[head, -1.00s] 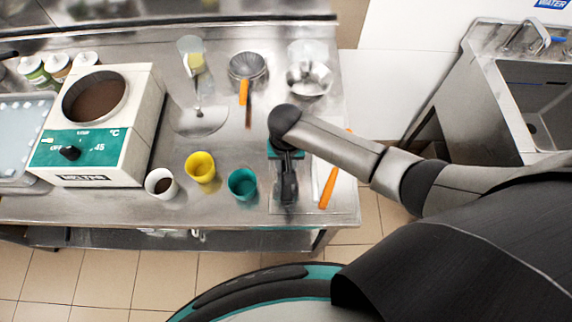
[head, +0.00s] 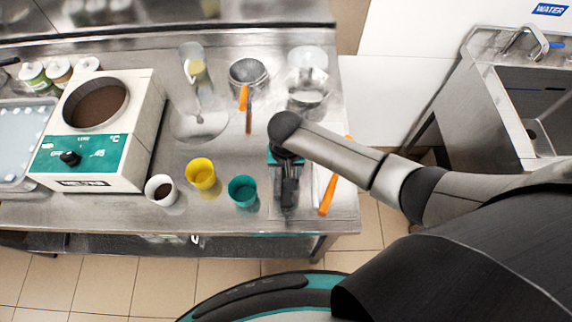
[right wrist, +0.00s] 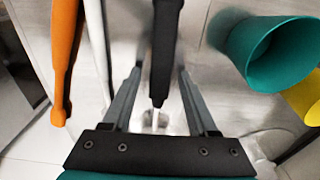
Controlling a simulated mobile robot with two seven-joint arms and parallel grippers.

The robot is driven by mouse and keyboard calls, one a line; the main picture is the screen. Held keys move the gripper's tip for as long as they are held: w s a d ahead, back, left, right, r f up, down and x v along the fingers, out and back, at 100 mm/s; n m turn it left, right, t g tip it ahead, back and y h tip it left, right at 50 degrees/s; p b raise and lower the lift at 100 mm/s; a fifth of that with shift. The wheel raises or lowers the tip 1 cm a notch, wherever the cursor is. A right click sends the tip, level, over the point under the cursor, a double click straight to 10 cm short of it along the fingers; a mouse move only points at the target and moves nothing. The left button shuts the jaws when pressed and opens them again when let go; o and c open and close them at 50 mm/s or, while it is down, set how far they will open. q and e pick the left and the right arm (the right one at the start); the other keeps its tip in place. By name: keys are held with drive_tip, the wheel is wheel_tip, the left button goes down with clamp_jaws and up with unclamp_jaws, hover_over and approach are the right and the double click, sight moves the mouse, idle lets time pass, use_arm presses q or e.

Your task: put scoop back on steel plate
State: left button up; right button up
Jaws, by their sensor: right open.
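My right gripper (head: 287,190) is over the front right of the steel table, pointing down. In the right wrist view its two fingers (right wrist: 160,72) stand open, with a black handle, apparently the scoop's (right wrist: 165,45), running between them. Gaps show on both sides of the handle. A small bright metal part shows at its near end. The scoop's head is not clearly visible. The steel plate (head: 312,205) lies under and beside my right gripper, and the handle appears to be over or on it; contact is unclear. My left gripper is out of view.
An orange spatula (head: 329,194) and a white-handled tool (right wrist: 97,50) lie beside the scoop. A teal cup (head: 243,191), a yellow cup (head: 201,173) and a white cup (head: 161,189) stand left of my gripper. Metal bowls (head: 307,88) stand behind.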

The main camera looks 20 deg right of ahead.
wheel_tip(320, 180, up, 12)
drive_tip(key=p, duration=0.2)
drive_tip(key=shift+s, duration=0.3)
drive_tip(key=shift+a, duration=0.1)
drive_tip(key=shift+a, duration=0.1)
idle(1.3)
